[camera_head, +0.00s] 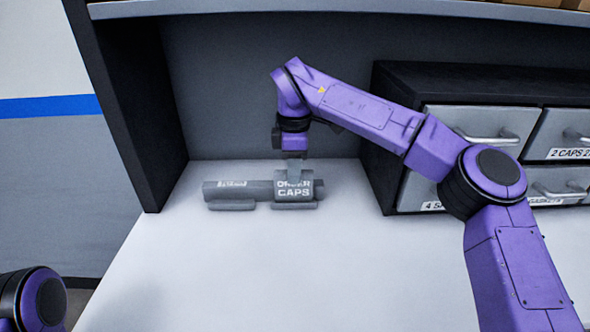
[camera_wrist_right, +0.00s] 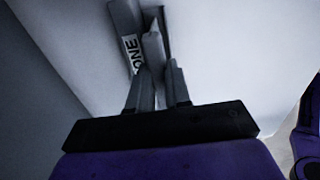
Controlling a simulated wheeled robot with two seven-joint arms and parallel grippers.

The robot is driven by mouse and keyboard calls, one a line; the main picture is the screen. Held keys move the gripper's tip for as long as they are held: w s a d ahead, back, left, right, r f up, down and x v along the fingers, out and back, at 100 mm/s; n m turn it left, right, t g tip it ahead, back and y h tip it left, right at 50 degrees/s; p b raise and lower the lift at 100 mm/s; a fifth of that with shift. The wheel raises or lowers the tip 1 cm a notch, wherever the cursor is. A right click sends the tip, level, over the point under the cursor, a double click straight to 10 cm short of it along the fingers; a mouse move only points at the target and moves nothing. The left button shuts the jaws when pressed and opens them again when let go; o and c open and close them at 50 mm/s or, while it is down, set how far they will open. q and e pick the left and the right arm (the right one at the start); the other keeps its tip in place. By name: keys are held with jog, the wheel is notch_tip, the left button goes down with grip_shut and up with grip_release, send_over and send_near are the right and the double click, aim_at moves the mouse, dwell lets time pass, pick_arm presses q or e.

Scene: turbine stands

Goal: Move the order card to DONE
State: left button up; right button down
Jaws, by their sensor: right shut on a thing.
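The grey order card (camera_head: 293,190), lettered "ORDER CAPS", stands at the right part of a low grey rack (camera_head: 240,192) on the white worktop. My right gripper (camera_head: 295,170) comes down from above and is shut on the card's top edge. In the right wrist view the card (camera_wrist_right: 153,48) shows nearly edge-on between the fingers (camera_wrist_right: 158,84). In the head view that label is too small to read surely. My left gripper is not in view.
Grey drawers with handles and labels (camera_head: 485,125) stand in a black cabinet on the right. A dark side wall (camera_head: 130,110) rises on the left, and a shelf (camera_head: 340,9) runs above. The worktop (camera_head: 250,270) in front of the rack is clear.

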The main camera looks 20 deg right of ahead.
jog(key=c, duration=1.1)
grip_release()
jog(key=shift+s+a+f, duration=0.1)
jog(key=shift+s+f, duration=0.2)
jog(key=shift+f, duration=0.35)
jog(key=shift+o, duration=0.6)
jog(key=shift+s+r, duration=0.2)
jog(key=shift+s, duration=0.05)
jog(key=shift+w+f, duration=0.3)
jog(key=shift+w, duration=0.45)
jog(key=shift+s+r+p, duration=0.3)
jog(key=shift+r, duration=0.35)
jog(key=shift+w+r+p, duration=0.2)
jog(key=shift+r+p, duration=0.35)
jog(key=shift+r, duration=0.2)
jog(key=shift+s+r+p, duration=0.1)
jog(key=shift+r+p, duration=1.45)
jog(key=shift+r, duration=0.95)
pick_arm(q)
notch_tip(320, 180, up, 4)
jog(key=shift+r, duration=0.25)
pick_arm(e)
jog(key=shift+d+f, duration=0.1)
jog(key=shift+d, duration=0.1)
